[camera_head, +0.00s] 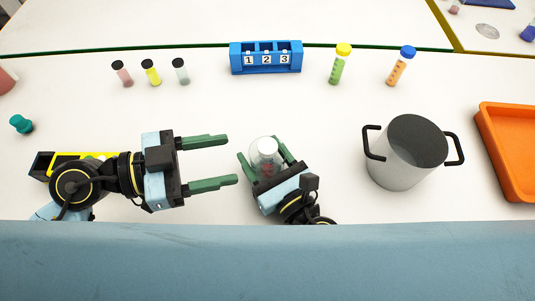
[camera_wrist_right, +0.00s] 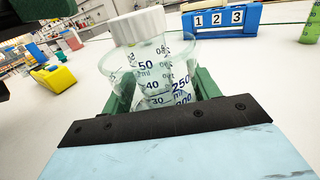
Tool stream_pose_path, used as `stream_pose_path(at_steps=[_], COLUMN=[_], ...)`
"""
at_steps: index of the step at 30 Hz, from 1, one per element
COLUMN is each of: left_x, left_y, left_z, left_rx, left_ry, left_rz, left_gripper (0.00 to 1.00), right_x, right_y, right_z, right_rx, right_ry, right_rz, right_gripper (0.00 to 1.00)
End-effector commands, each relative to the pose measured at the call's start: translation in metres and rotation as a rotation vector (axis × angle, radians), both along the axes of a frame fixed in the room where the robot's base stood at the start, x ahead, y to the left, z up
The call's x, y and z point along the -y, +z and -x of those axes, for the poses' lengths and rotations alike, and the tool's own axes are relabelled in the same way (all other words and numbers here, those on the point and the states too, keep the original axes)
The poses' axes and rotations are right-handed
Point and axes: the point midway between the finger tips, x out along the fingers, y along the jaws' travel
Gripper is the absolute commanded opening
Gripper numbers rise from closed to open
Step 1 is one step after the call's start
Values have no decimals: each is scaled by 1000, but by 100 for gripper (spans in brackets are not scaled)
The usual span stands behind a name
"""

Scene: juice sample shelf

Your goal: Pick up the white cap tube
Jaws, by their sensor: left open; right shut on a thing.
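The white cap tube (camera_wrist_right: 140,60) is clear with volume marks and a white cap (camera_head: 266,146). It appears to stand inside a clear graduated beaker (camera_wrist_right: 185,72), with its cap above the rim. My right gripper (camera_head: 264,150) has its green fingers on either side of the beaker, shut on it, near the front middle of the table. The lower parts of the tube and beaker are hidden by the gripper in the right wrist view. My left gripper (camera_head: 209,162) is open and empty, pointing right, just left of the beaker.
A blue rack (camera_head: 265,68) numbered 1, 2, 3 stands at the back. Small vials (camera_head: 151,73) stand left of it; yellow-cap (camera_head: 339,68) and blue-cap (camera_head: 399,71) tubes stand right. A grey pot (camera_head: 402,165) and orange tray (camera_head: 514,150) are at right. The centre is clear.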

Motion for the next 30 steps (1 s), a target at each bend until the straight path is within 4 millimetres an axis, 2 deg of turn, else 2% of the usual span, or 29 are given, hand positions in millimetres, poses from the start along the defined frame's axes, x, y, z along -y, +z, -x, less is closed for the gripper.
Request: stream_pose_path(at_steps=[6, 9, 11, 18, 26, 30], left_x=[-20, -19, -14, 24, 43, 61], left_y=[-6, -7, -8, -15, -21, -23], left_z=[7, 7, 4, -12, -21, -33], left_rx=[-22, -23, -22, -21, -23, -22], left_ry=[94, 109, 113, 112, 111, 109], left_rz=[-9, -9, -7, -5, -9, -8], left_gripper=[56, 56, 56, 56, 56, 56], right_x=[0, 0, 0, 0, 0, 0], right_y=[0, 0, 0, 0, 0, 0], right_z=[0, 0, 0, 0, 0, 0], right_rx=[-1, -1, -1, -1, -1, -1], right_ry=[1, 1, 1, 0, 0, 0], right_rz=[0, 0, 0, 0, 1, 1], right_gripper=[33, 33, 33, 33, 33, 33])
